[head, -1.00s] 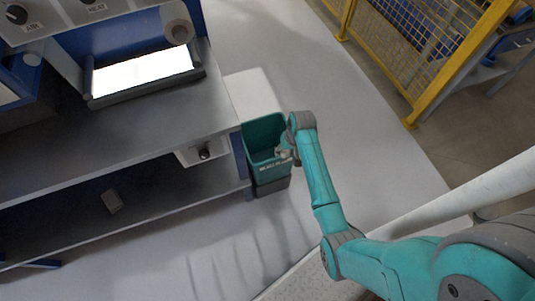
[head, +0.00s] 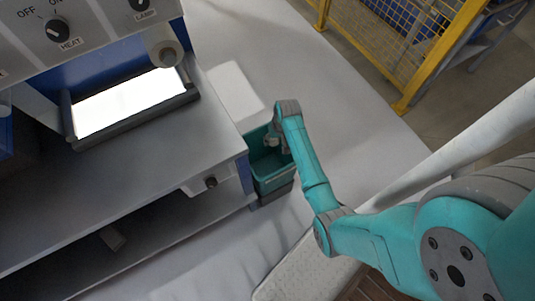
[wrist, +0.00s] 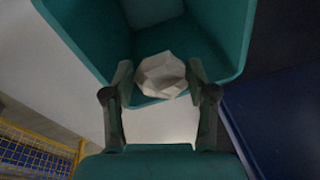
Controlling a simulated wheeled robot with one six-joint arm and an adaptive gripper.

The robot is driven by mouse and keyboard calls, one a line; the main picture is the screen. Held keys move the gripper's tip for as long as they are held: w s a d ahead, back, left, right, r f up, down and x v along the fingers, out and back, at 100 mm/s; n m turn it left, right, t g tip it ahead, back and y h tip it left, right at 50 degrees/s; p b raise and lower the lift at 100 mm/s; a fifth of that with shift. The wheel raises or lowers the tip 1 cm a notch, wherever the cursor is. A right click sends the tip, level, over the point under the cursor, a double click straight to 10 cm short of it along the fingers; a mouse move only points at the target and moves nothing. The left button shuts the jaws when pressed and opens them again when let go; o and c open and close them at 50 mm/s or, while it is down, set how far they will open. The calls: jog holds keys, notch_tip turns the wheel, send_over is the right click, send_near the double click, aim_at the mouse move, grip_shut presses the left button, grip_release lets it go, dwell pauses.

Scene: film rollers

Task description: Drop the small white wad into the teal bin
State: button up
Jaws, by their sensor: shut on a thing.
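The small white wad (wrist: 162,75) is a faceted, crumpled lump between my fingertips in the wrist view. My gripper (wrist: 160,82) is shut on it. The teal bin (wrist: 75,28) lies behind the wad in the wrist view, and the wad overlaps the bin's near rim there. In the head view the teal bin (head: 273,182) stands on the floor beside the workbench, and my gripper (head: 272,142) is at its opening. I cannot tell whether the wad is inside the rim or just above it. The wad is too small to make out clearly in the head view.
A grey workbench (head: 150,160) with a lit panel and knobs stands left of the bin. A white box (head: 228,95) is behind the bin. A yellow mesh fence (head: 420,35) is at the upper right. The pale floor between is clear.

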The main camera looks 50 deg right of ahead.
jog(key=shift+f, duration=2.5)
jog(key=o, duration=0.9)
jog(key=r, duration=0.4)
jog(key=s+r, duration=0.1)
jog(key=r, duration=0.3)
jog(key=s+r, duration=0.1)
jog(key=r, duration=0.3)
jog(key=shift+d, duration=0.4)
jog(key=shift+f, duration=0.1)
